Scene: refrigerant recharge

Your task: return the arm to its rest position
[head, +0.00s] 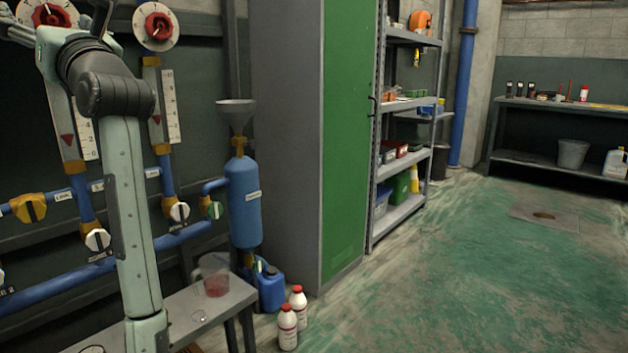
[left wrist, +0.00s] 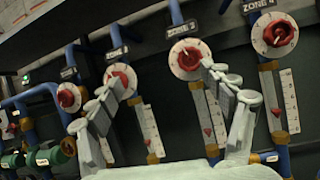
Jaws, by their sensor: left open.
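My left arm (head: 125,200) rises from the lower left of the head view and bends at the top. Its gripper (head: 18,28) is partly cut off at the upper left corner, close to the wall panel. In the left wrist view the gripper (left wrist: 163,74) has its two fingers spread wide with nothing between them. Behind the fingers are red dial knobs, including the Zone 3 knob (left wrist: 189,59) and the Zone 4 knob (left wrist: 279,34). I cannot tell whether a finger touches anything. My right gripper is in neither view.
Blue pipes (head: 75,278) with valves run along the wall. A blue cylinder (head: 243,205) with a funnel (head: 236,112) stands beside a green cabinet (head: 345,140). A small bench (head: 235,298) holds a clear beaker (head: 214,278) with red liquid. White bottles (head: 288,328) stand beside it. The green floor (head: 470,270) is open.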

